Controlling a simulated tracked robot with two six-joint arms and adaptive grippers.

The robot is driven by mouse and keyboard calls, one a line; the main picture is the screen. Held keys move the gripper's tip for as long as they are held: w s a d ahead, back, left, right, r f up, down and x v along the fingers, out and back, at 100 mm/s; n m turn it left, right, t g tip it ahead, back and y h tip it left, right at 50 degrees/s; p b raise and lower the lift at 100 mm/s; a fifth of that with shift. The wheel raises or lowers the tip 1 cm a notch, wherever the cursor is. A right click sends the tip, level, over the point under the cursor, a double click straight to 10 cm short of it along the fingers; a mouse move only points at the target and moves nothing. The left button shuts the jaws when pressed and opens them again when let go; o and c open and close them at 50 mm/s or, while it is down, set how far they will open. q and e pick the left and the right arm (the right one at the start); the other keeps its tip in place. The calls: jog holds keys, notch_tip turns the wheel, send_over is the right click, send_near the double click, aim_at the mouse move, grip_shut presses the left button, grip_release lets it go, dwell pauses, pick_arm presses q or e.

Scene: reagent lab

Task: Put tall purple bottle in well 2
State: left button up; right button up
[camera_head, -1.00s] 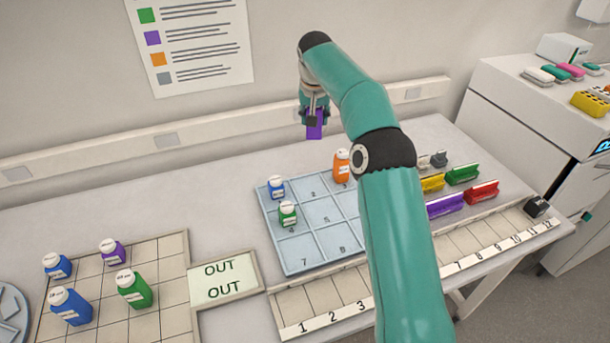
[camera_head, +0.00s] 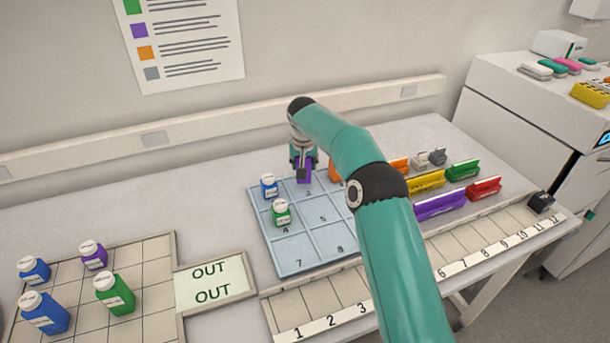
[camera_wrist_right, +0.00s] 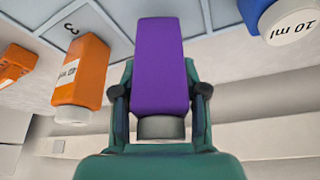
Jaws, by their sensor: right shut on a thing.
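The tall purple bottle (camera_head: 305,174) is held in my right gripper (camera_head: 303,165). It hangs over well 2 of the light blue numbered tray (camera_head: 291,251), near the tray's back edge. In the right wrist view the purple bottle (camera_wrist_right: 160,65) fills the space between the two fingers of the right gripper (camera_wrist_right: 158,98). I cannot tell whether its base touches the well floor. A blue bottle (camera_head: 269,187) stands in well 1 to its left. An orange bottle (camera_wrist_right: 84,72) stands at well 3, mostly hidden by my arm in the head view. My left gripper is out of view.
A green bottle (camera_head: 281,213) stands in well 4. A left rack (camera_head: 150,300) holds several bottles, one a short purple bottle (camera_head: 94,256). An OUT sign (camera_head: 213,283) lies between rack and tray. Coloured holders (camera_head: 441,205) stand right of the tray. Well 5 looks empty.

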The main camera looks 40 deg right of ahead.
jog(key=shift+f+b, duration=0.4)
jog(key=shift+f, duration=0.85)
jog(key=o, duration=1.1)
jog(key=shift+r, duration=0.1)
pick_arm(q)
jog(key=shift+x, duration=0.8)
pick_arm(e)
jog(key=shift+o, duration=0.2)
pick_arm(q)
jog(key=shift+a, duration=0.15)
pick_arm(e)
jog(key=shift+r, duration=0.1)
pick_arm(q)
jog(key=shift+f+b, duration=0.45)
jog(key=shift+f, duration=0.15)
pick_arm(e)
jog(key=v, duration=1.2)
jog(key=shift+w+d, duration=0.1)
jog(key=shift+w, duration=0.05)
